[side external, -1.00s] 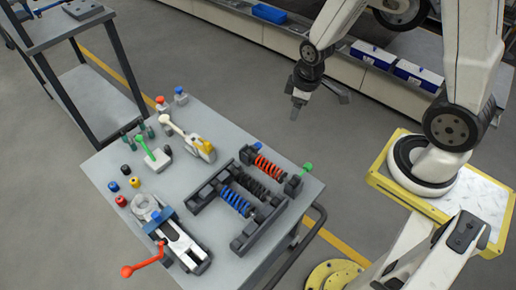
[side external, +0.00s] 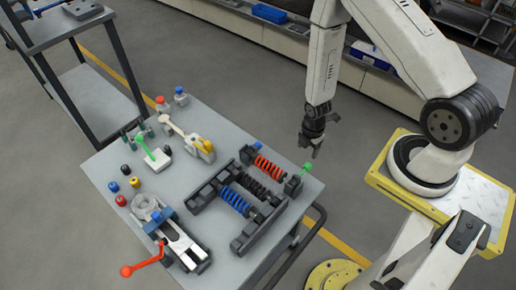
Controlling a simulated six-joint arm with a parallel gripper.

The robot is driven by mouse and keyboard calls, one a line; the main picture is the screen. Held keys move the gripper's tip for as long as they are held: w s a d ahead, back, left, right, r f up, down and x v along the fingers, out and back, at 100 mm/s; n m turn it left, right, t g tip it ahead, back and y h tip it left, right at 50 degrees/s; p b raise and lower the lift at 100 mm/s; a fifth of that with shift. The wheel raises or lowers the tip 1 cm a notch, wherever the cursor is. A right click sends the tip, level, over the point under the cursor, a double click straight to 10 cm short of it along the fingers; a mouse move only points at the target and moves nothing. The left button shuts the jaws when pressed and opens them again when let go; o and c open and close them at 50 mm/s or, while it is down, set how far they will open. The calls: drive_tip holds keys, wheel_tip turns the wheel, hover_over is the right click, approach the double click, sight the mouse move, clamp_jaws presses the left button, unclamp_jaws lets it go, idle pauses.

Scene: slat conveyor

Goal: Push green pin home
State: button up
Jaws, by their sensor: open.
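The green pin (side external: 307,167) has a bright green head and stands out of a small dark block (side external: 293,187) at the right corner of the grey table (side external: 160,225). How deep it sits in the block is too small to tell. My gripper (side external: 315,154) is dark, points downward and is open with nothing between its fingers. In the picture it is just above and slightly right of the green head, with a small gap between them. The real distance cannot be told from this one view.
A dark frame (side external: 243,243) with red, black and blue springs lies left of the block. A green-handled lever (side external: 147,148), a yellow-ended clamp (side external: 205,150), a red-handled clamp (side external: 185,245) and several small coloured pegs occupy the rest.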

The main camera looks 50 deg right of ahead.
sight(309, 164)
drive_tip(key=shift+s+d+f+n, duration=0.1)
drive_tip(key=shift+s+f+n, duration=0.25)
drive_tip(key=shift+f, duration=0.35)
drive_tip(key=shift+s+d+f+n, duration=0.1)
drive_tip(key=shift+s+f+n, duration=0.25)
drive_tip(key=shift+f, duration=0.35)
drive_tip(key=shift+f, duration=0.15)
drive_tip(key=shift+f, duration=3.1)
